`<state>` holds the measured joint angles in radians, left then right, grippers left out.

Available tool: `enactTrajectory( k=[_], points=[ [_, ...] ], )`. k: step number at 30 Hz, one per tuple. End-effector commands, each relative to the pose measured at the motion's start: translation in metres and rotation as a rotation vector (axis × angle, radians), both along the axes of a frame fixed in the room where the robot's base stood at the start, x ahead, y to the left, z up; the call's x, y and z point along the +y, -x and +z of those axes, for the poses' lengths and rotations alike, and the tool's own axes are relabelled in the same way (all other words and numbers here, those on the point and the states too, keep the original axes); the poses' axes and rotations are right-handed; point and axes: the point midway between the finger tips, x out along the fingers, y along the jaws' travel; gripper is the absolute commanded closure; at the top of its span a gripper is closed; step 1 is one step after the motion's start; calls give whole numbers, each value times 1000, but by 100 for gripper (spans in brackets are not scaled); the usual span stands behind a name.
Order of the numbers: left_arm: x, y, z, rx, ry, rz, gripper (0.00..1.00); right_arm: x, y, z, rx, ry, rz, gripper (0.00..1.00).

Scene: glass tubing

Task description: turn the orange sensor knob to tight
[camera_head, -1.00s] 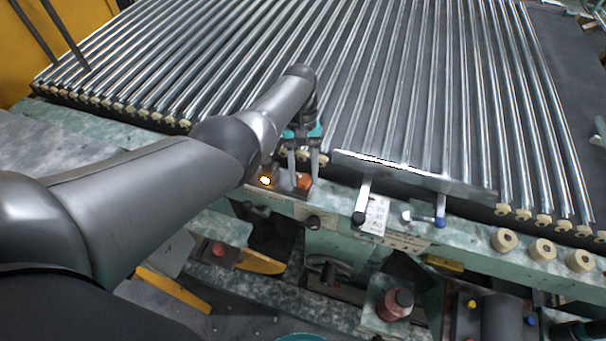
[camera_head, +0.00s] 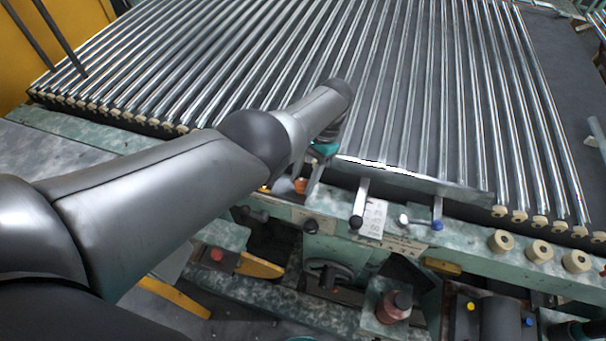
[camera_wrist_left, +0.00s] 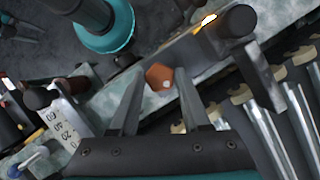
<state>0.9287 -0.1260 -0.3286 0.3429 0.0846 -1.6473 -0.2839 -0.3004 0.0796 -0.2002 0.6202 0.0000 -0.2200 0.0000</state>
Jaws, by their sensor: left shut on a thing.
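The orange sensor knob (camera_head: 300,186) sits on the green machine's front rail, partly covered by my left arm in the head view. In the left wrist view the knob (camera_wrist_left: 159,77) is a faceted orange piece between the two fingertips. My left gripper (camera_head: 310,181) is shut on it, with one finger on each side. In the head view the fingers lean and are mostly hidden by the wrist; the left wrist view shows both fingers (camera_wrist_left: 160,84) clearly. Which way the knob is set cannot be read. My right gripper is in neither view.
A lit orange lamp (camera_wrist_left: 208,20) sits close to the knob. A metal plate (camera_head: 410,175), a black-ended lever (camera_head: 358,205), a number scale (camera_head: 372,218) and a blue-ended lever (camera_head: 437,215) stand to the right. Long glass tubes (camera_head: 400,90) fill the bed behind.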

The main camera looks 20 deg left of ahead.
Motion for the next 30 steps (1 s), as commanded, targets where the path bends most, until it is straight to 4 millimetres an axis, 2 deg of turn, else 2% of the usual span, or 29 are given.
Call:
enactTrajectory(
  k=[6,13,30],
  points=[
    [-1,1,2,0,0,-154,100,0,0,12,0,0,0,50],
    [-1,1,1,0,0,-255,100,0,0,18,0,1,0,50],
    [-2,1,0,-1,0,-303,100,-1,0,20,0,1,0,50]
  ],
)
